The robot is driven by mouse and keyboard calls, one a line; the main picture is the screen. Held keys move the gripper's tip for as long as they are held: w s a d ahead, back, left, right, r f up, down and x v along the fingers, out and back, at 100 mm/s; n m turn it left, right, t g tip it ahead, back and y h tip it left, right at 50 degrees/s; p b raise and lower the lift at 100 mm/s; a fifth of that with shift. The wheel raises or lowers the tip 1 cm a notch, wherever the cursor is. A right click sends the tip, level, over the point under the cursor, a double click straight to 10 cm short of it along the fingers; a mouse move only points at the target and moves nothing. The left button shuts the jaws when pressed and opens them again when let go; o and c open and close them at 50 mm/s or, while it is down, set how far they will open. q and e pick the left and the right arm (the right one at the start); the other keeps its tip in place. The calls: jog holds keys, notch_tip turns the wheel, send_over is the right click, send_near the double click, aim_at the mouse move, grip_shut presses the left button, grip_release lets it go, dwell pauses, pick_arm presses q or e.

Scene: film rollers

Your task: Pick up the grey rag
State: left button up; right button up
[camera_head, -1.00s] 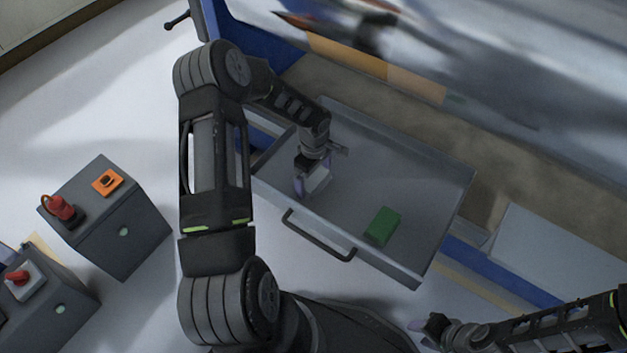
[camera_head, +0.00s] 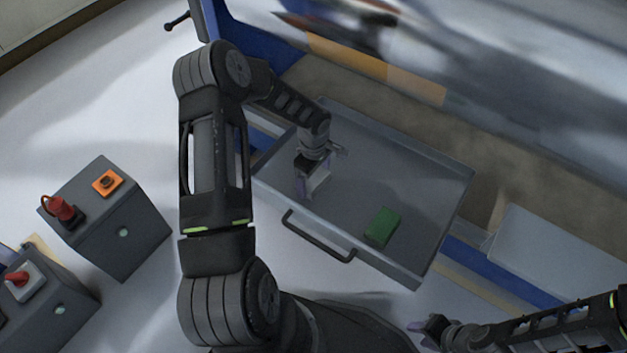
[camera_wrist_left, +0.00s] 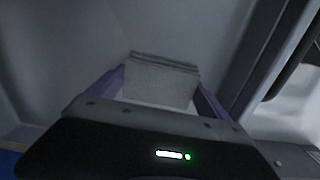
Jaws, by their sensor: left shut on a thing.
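The grey rag (camera_wrist_left: 162,82) is a light grey folded block between the two purple-grey fingers of my left gripper (camera_wrist_left: 160,92) in the left wrist view. The fingers press on it from both sides. In the head view the rag (camera_head: 319,183) shows small and pale at the left gripper (camera_head: 314,184), inside the left part of the open grey drawer (camera_head: 400,262). I cannot tell whether it touches the drawer floor. My right gripper (camera_head: 436,328) is at the lower right, outside the drawer; its fingers are too unclear to read.
A green block (camera_head: 382,227) lies in the drawer to the right of the rag. The drawer handle (camera_head: 318,238) sticks out at the front. Grey boxes with red parts stand at the left, one being the box (camera_head: 118,230). The drawer's middle is clear.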

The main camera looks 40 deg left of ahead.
aim_at(313, 178)
pick_arm(q)
notch_tip(313, 178, up, 10)
jog(key=p, duration=0.2)
jog(key=shift+p, duration=0.4)
dwell(0.5)
